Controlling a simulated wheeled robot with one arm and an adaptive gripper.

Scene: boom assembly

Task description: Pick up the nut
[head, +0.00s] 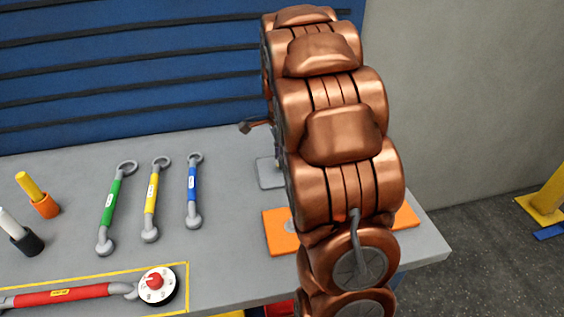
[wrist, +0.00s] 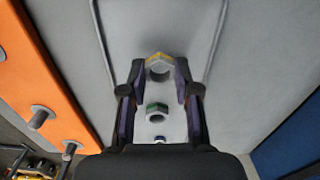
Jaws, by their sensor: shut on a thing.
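In the wrist view a nut with a yellow top edge (wrist: 159,59) sits between the two fingertips of my gripper (wrist: 159,72). My gripper is shut on this yellow nut. A green nut (wrist: 157,107) and a smaller pale nut (wrist: 159,138) lie in line with it, nearer my palm, on the grey tray (wrist: 115,30). In the head view my copper-coloured arm hides the nuts and most of my gripper. Only a corner of the grey tray (head: 268,173) shows there, beside my arm.
An orange plate (head: 278,238) stands on the grey workbench (head: 225,185); its grey pegs show in the wrist view. Green (head: 110,205), yellow (head: 151,203) and blue (head: 193,190) wrenches lie left of my arm. A red torque wrench (head: 70,294) lies in front.

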